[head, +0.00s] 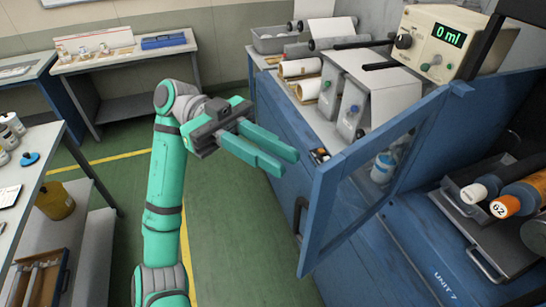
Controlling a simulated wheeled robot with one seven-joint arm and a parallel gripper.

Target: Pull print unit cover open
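The print unit cover (330,182) is a blue-framed panel with a see-through window, on the right of the head view. It stands at an angle out from the front of the blue machine. A dark upright handle (300,215) is on its left edge. My gripper (291,163) is near the picture's middle, its two green fingers pointing right and down toward the cover. The fingers are apart with a gap between them, and nothing shows in the gap. In the picture the fingertips are above the handle, with no visible contact; the exact distance in depth cannot be told.
Rolls (520,195) lie on a tray at right. A shelf bench (45,175) stands at left. Green floor (230,235) is clear between.

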